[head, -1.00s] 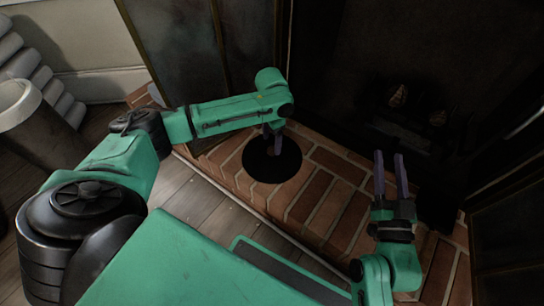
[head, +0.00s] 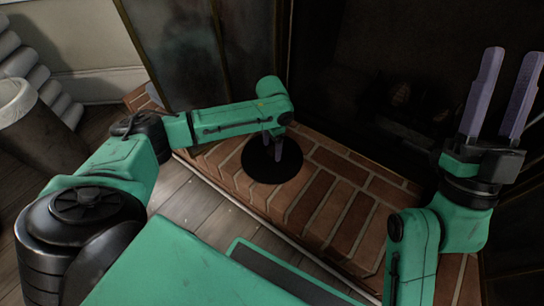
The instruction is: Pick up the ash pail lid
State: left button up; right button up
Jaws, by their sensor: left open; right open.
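The ash pail lid (head: 262,171) is a flat black disc on the brick hearth, in the middle of the head view. My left gripper (head: 273,154) points down over the lid, its fingers showing below the wrist. The fingers are open, and I cannot tell whether they touch the lid. A handle on the lid is not clear to see. My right gripper (head: 505,97) is raised at the right, open and empty, its two fingers pointing up and away from the lid.
The brick hearth (head: 335,203) runs diagonally below the dark firebox. Glass screen panels (head: 180,50) stand behind my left arm. A bin (head: 40,130) stands at the left on the wood floor. The bricks right of the lid are clear.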

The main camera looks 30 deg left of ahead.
pick_arm(q)
grip_shut()
dwell(1.4)
